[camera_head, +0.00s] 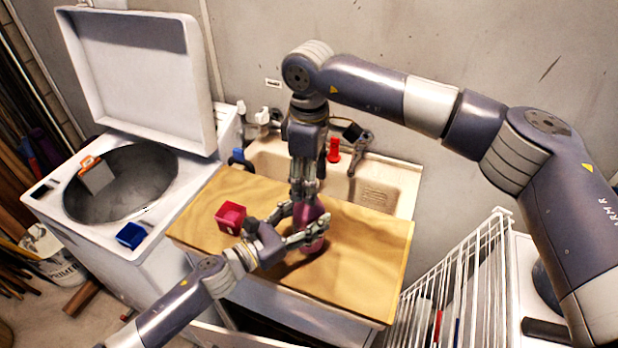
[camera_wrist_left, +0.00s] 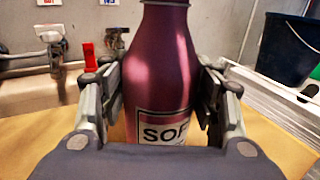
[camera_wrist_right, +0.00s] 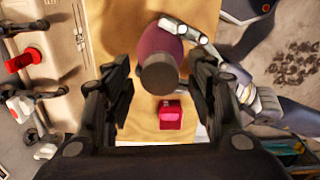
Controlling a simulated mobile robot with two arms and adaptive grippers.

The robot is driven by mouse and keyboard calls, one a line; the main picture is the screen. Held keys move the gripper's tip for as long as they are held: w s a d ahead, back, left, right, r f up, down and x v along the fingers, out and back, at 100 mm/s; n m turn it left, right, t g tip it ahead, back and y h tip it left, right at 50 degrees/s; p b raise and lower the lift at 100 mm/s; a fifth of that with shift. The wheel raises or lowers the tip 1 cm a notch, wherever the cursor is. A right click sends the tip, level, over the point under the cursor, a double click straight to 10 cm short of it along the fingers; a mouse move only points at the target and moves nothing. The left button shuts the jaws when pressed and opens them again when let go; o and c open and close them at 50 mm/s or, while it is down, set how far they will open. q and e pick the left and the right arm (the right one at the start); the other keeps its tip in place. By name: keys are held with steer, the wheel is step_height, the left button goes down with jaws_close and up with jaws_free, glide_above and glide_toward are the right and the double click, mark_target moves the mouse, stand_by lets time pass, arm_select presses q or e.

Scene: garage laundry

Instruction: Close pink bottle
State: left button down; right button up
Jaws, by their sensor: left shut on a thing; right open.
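The pink bottle (camera_head: 312,218) stands upright on the wooden board. My left gripper (camera_head: 304,222) is shut around its body from the side. In the left wrist view the bottle (camera_wrist_left: 160,70) sits between both fingers, with a label reading "SOF" at the bottom; its top is cut off. My right gripper (camera_head: 304,188) points down over the bottle and hides its top in the head view. In the right wrist view this gripper is open, and the bottle's dark round top (camera_wrist_right: 158,75) shows between its fingers. I cannot tell whether that top is a cap or the open neck.
A small red box (camera_head: 231,226) with a pink object (camera_head: 232,213) in it sits on the board (camera_head: 357,258), left of the bottle. A sink (camera_head: 388,185) with a red item (camera_head: 334,150) lies behind. An open washer (camera_head: 62,215) stands left, a white rack (camera_head: 462,270) right.

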steer(key=shift+r, duration=2.25)
steer(key=shift+c, duration=0.3)
